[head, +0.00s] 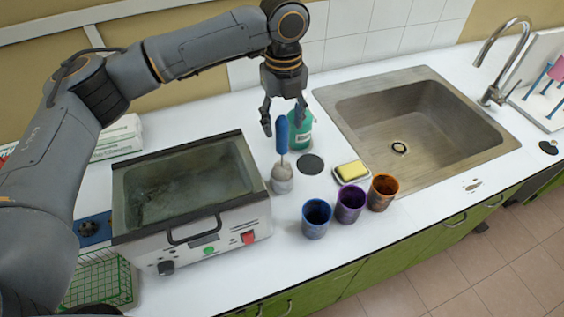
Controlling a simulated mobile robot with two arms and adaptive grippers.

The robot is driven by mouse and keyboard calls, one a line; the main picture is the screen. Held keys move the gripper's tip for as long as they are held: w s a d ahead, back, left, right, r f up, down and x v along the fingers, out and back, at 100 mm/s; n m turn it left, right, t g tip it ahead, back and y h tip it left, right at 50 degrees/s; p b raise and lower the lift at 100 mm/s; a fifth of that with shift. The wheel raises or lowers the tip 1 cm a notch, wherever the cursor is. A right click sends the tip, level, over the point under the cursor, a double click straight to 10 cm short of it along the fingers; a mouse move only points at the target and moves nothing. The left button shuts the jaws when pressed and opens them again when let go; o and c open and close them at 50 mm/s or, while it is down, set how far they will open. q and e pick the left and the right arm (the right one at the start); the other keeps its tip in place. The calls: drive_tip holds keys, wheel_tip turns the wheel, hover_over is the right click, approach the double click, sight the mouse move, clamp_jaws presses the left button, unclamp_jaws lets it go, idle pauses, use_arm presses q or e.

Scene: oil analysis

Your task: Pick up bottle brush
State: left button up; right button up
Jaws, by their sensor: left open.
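The bottle brush stands upright with its blue handle (282,134) at the top and a thin stem below. Its lower end meets a pale grey rounded piece (282,178); I cannot tell whether this is the bristle head or a holder. My left gripper (284,118) points down from above, open, with one finger on each side of the handle's top. I cannot tell whether either finger touches it. My right gripper is not in view.
A metal bath (185,185) stands close left of the brush. A green bottle (300,131) is just behind it. A yellow sponge (351,170) and blue (316,218), purple (349,204) and orange (382,192) cups stand to the right. A sink (415,125) lies beyond.

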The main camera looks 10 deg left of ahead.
sight(282, 140)
use_arm(q)
drive_tip(key=shift+w+a+f, duration=0.1)
drive_tip(key=shift+f, duration=0.5)
wheel_tip(282, 140, down, 4)
drive_tip(key=shift+a+f+p, duration=0.1)
drive_tip(key=shift+f+p, duration=0.05)
drive_tip(key=shift+p, duration=0.9)
drive_tip(key=shift+f, duration=0.35)
drive_tip(key=shift+c, duration=0.6)
clamp_jaws()
